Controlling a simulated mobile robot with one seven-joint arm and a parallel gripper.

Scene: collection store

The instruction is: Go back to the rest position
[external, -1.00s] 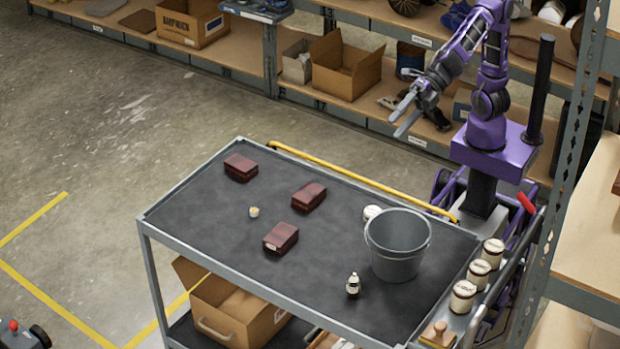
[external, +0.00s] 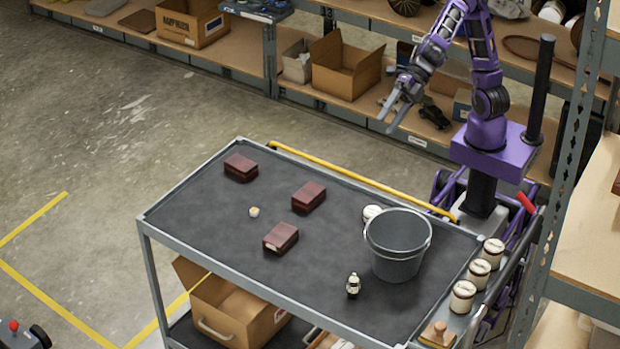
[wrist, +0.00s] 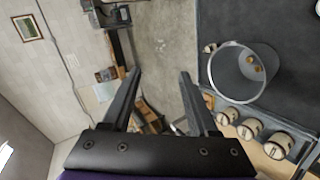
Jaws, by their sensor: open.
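My gripper (external: 393,108) is open and empty, raised in the air beyond the far edge of the cart, with its fingers pointing down and left. In the wrist view its two dark fingers (wrist: 158,98) stand apart with nothing between them. My arm is mounted at the far right corner of the cart (external: 215,232). The grey bucket (external: 397,262) stands on the right part of the cart top, and it also shows in the wrist view (wrist: 236,90) with small yellowish things inside.
Several dark red boxes (external: 281,238), a small round piece (external: 254,212), a small bottle (external: 353,285) and a white-lidded jar (external: 372,213) are on the cart. Several labelled jars (external: 479,272) line its right end. A yellow rail (external: 360,181) edges the far side. Shelves (external: 235,58) stand behind.

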